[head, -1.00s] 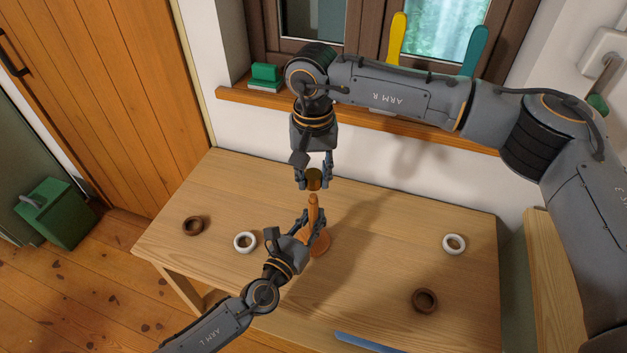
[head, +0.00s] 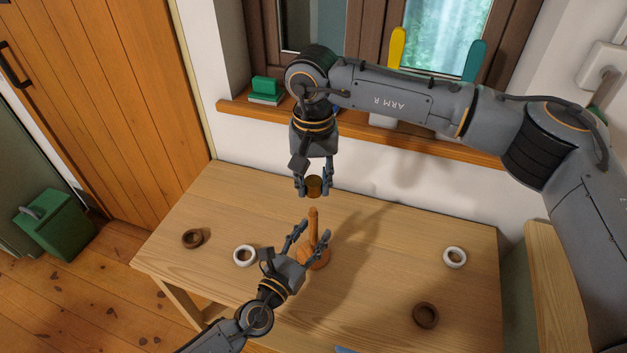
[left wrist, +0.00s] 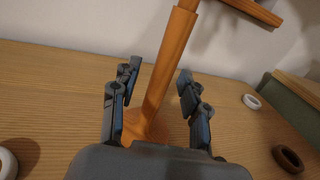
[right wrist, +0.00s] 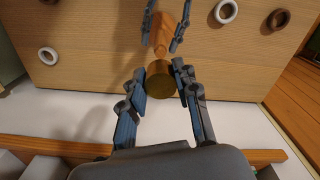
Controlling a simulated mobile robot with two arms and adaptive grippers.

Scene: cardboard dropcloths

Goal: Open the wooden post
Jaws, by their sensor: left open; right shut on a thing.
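The wooden post (head: 313,227) stands upright on its round base (head: 318,258) on the table. My left gripper (head: 311,231) is open, with its fingers on either side of the post and apart from it. In the left wrist view the post (left wrist: 160,85) rises between the open fingers, and its top is out of frame. My right gripper (head: 314,188) is shut on a short brown-gold cylinder (head: 314,184), held above the post's top with a gap between. The right wrist view shows the cylinder (right wrist: 160,82) between the fingers, partly hiding the post.
On the table (head: 375,265) lie a brown ring (head: 193,239) and a white ring (head: 245,248) at left, and a white ring (head: 454,250) and a brown ring (head: 425,306) at right. The wall and window sill (head: 236,106) are behind the table.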

